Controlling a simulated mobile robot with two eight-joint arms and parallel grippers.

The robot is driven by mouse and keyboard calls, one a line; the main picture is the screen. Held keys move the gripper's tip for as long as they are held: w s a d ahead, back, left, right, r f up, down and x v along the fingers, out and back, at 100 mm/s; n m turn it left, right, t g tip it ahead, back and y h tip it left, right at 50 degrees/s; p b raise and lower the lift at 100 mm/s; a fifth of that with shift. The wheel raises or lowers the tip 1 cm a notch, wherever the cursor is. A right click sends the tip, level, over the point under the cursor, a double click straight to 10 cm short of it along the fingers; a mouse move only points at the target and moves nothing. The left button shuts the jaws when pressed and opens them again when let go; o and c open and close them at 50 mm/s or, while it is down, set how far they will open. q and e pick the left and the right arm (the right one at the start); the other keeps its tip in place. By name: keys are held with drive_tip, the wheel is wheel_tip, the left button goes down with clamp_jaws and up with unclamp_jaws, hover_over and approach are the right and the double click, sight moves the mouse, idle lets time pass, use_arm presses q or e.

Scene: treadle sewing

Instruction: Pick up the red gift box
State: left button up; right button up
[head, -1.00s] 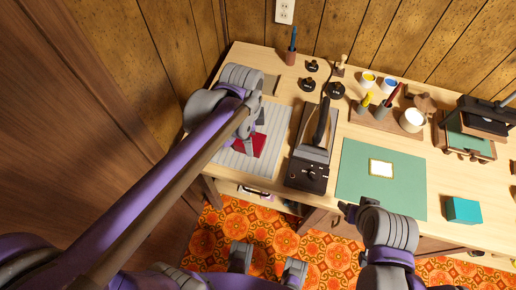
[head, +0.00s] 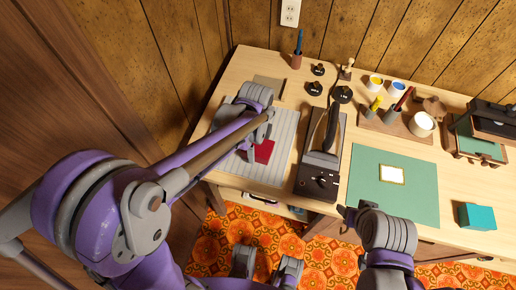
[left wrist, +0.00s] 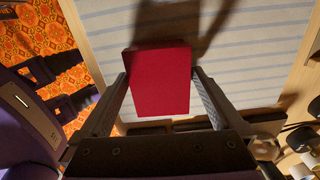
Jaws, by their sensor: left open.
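The red gift box (head: 265,151) lies on a striped cloth (head: 290,125) at the left of the table. In the left wrist view the box (left wrist: 161,80) shows as a plain red block. My left gripper (left wrist: 160,75) is open, with one finger on each side of the box. Whether either finger touches it I cannot tell. In the head view my left gripper (head: 250,150) is beside the box and partly hides it. My right gripper (head: 347,212) is near the front edge of the table, away from the box; its jaws are too small to read.
A black and grey device (head: 318,165) stands just right of the cloth. A green mat (head: 405,205) with a framed card (head: 392,174) lies farther right, near a teal box (head: 477,216). Pots and small tools stand behind. A wooden panel (head: 60,90) is at the left.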

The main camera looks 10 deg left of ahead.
use_arm(q)
drive_tip(key=shift+f, duration=0.65)
drive_tip(key=c, duration=1.1)
